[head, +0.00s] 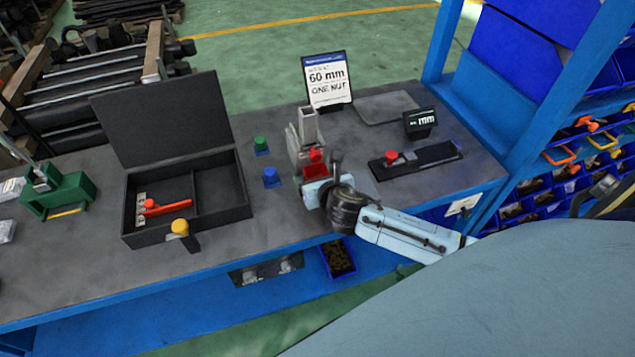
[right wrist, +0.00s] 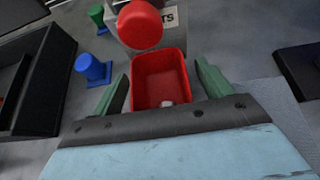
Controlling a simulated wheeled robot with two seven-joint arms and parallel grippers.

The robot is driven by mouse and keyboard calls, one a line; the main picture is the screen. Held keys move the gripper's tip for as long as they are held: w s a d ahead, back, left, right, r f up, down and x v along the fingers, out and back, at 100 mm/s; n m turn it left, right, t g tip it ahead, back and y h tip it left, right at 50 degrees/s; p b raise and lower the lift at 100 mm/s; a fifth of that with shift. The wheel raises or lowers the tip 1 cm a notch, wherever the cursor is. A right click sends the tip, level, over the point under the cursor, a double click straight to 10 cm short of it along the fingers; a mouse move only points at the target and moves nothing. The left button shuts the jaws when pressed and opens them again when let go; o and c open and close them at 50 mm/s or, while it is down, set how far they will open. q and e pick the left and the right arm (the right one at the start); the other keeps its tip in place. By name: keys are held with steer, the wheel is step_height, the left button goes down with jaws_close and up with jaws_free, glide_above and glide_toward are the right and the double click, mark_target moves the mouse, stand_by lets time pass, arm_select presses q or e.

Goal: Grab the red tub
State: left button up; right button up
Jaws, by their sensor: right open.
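The red tub (right wrist: 160,72) is an open-topped box in the middle of the right wrist view. A small pale piece shows inside it. In the head view the tub (head: 316,171) is partly hidden at the foot of a grey stand (head: 306,135). My right gripper (right wrist: 161,80) is open, with one green-padded finger on each side of the tub. I cannot tell whether the fingers touch it. In the head view my right gripper (head: 318,186) is at the tub, largely hidden by its own wrist. My left gripper is not in view.
A red round knob (right wrist: 139,24) is just beyond the tub. Blue (head: 271,176) and green (head: 261,145) knobbed pieces stand left of it. An open black case (head: 222,205) lies further left. A sign (head: 327,79) stands behind, and a black tray (head: 440,154) lies right.

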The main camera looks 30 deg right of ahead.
steer(key=c, duration=1.1)
